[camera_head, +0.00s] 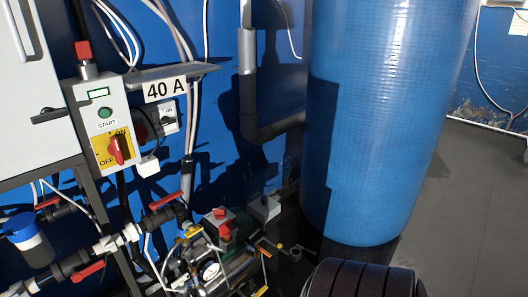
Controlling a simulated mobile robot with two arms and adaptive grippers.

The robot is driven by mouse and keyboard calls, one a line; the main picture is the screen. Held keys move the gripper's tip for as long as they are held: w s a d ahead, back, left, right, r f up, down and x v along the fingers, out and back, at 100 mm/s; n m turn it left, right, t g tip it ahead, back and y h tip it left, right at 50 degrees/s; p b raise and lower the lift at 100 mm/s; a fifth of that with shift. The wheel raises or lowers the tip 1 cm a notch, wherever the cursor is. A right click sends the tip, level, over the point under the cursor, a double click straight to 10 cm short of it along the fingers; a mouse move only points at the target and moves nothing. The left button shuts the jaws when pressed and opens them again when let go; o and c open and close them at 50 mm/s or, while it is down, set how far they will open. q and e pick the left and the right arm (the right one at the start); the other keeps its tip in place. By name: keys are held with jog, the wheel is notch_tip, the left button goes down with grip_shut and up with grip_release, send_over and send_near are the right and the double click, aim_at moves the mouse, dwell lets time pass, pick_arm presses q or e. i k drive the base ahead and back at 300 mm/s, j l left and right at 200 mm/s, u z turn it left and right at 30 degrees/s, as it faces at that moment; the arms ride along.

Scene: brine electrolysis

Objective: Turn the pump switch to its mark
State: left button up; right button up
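A red rotary switch (117,149) sits on a yellow plate marked ON and OFF, on the front of a grey control box (98,105). Its handle stands roughly upright, a little tilted; I cannot tell exactly which mark it points to. A smaller black rotary switch (168,119) on a white plate is just to the right. A grey box with a red top (219,214) sits low by the pump fittings. No label reading "pump" is legible, so I cannot tell which is the pump switch. Neither of my grippers is in view.
A large blue tank (390,110) stands on the right. Pipes with red-handled valves (87,271) and a blue-capped filter (22,228) fill the lower left. A "40 A" sign (165,89) hangs under a small shelf. A black ribbed object (362,281) shows at the bottom. The right floor (475,200) is clear.

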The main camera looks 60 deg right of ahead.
aim_at(219, 213)
jog(key=k+z, duration=0.2)
jog(key=z, duration=1.3)
jog(key=i+l, duration=0.55)
